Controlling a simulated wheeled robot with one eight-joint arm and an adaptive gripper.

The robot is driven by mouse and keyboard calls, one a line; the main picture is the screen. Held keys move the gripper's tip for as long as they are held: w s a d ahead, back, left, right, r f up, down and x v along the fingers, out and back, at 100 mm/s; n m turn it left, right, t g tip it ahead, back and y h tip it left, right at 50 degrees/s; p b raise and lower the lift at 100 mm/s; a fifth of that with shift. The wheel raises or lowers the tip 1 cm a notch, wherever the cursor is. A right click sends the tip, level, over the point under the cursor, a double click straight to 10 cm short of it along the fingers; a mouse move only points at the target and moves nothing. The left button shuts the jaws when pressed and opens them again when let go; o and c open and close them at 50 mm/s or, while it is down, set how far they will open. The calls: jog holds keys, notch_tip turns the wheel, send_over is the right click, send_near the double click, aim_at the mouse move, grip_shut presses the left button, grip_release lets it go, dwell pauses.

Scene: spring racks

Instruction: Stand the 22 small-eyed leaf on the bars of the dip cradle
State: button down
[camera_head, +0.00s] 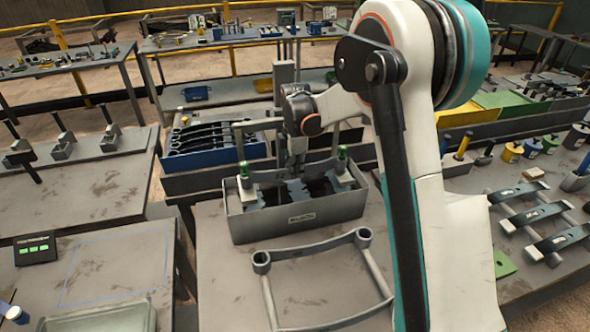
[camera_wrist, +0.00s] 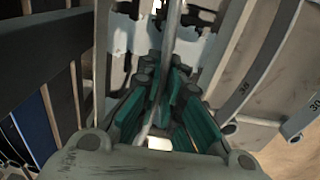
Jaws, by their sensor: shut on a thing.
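My gripper (camera_head: 296,168) is shut on a thin grey leaf (camera_head: 268,175), low over a grey open-topped box with a front label (camera_head: 297,217). The leaf spans sideways, its ends near two green-topped posts; I cannot tell if it touches the box. In the wrist view the teal fingers (camera_wrist: 168,112) close on the leaf (camera_wrist: 170,40), which runs edge-on between them. The leaf's number is not readable. A grey frame of bars with round sockets (camera_head: 312,251) lies on the bench in front of the box. I cannot tell which of the two is the dip cradle.
A blue bin (camera_head: 212,157) holding several dark leaves stands behind and left of the box. More leaves (camera_head: 545,212) lie on the right bench. The left bench has a clear outlined patch (camera_head: 117,268).

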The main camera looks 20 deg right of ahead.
jog(key=shift+f, duration=0.2)
jog(key=c, duration=1.2)
grip_release()
jog(key=shift+r, duration=0.15)
jog(key=shift+r+p, duration=1.7)
jog(key=shift+r, duration=1.7)
jog(key=shift+s, duration=0.1)
